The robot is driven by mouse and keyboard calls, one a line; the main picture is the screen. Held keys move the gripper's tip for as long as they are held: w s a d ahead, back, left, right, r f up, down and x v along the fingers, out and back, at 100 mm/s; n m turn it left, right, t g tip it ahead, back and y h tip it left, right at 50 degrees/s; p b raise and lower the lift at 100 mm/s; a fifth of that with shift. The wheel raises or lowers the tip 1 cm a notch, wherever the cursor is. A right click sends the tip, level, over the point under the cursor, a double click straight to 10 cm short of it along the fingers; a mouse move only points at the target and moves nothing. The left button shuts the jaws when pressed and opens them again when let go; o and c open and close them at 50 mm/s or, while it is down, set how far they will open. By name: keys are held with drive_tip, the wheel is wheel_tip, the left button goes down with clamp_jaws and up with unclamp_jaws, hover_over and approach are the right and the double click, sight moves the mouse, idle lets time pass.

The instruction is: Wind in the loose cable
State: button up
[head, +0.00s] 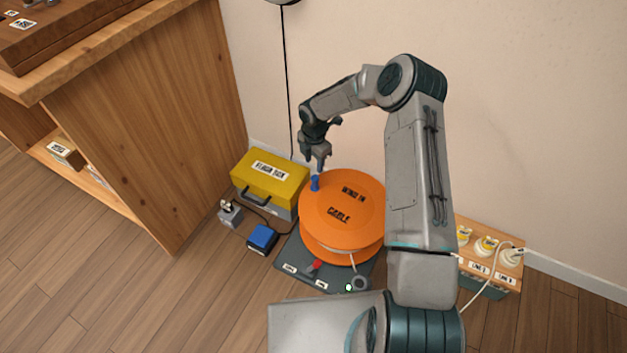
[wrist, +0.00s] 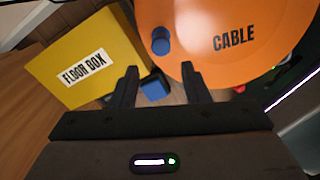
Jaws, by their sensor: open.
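An orange cable reel (head: 343,212) marked "WIND IN CABLE" stands on a dark base (head: 290,257) on the floor. A blue crank knob (head: 315,183) stands up near the left rim of its top; it also shows in the wrist view (wrist: 161,40). My gripper (head: 319,164) is open and empty, above and close to the knob. In the wrist view my gripper (wrist: 158,72) has its fingers apart, with the knob beyond their tips. A pale cable end comes off the reel's front.
A yellow floor box (head: 270,177) stands left of the reel. A small blue box (head: 262,237) and a grey box (head: 230,215) with a switch lie before it. A socket box (head: 490,257) with plugs stands right, partly behind my arm. A wooden cabinet (head: 150,120) is at left.

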sight(314, 178)
wheel_tip(314, 178, down, 12)
drive_tip(key=b, duration=0.4)
drive_tip(key=shift+r, duration=0.1)
drive_tip(key=shift+s, duration=0.1)
clamp_jaws()
